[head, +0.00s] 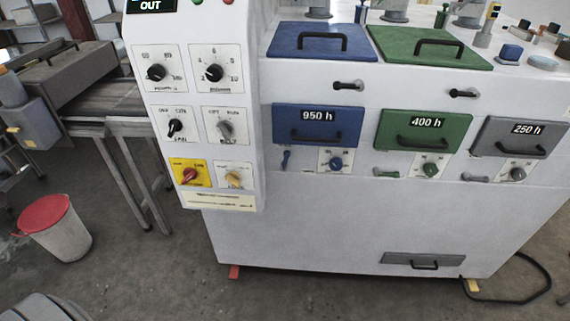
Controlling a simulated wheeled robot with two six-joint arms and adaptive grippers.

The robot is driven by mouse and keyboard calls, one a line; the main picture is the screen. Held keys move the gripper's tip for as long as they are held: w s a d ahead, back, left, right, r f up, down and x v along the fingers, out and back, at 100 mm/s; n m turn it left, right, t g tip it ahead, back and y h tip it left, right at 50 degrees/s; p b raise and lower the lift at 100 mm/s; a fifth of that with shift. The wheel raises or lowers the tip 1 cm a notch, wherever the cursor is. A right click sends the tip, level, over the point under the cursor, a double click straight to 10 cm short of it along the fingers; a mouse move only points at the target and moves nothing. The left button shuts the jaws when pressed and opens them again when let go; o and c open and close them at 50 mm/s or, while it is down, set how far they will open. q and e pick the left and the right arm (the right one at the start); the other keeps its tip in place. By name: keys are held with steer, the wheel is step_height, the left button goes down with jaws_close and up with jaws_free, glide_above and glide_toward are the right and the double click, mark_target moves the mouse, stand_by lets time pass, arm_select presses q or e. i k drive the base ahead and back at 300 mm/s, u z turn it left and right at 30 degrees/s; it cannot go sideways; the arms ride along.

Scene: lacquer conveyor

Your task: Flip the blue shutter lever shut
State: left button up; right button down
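The blue shutter lever (286,158) is a small blue handle on the white machine front, below the left end of the blue 950 h drawer (318,130). It stands roughly upright, tilted slightly. A blue knob (336,163) on a white dial plate sits just right of it. The green lever (386,174) and the grey lever (475,178) lie roughly horizontal below their own drawers. Neither of my grippers shows in the head view.
A control panel (205,110) with several knobs juts out left of the blue lever. Blue (290,41) and green (400,40) lids with handles are on top. A red-lidded bin (58,232) stands on the floor at left. The floor in front is mostly clear; a black cable lies at right.

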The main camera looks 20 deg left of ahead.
mark_target(284, 165)
steer(key=u, duration=0.05)
steer(key=k, duration=0.65)
steer(key=z, duration=0.5)
steer(key=i, duration=1.15)
steer(key=u, duration=0.45)
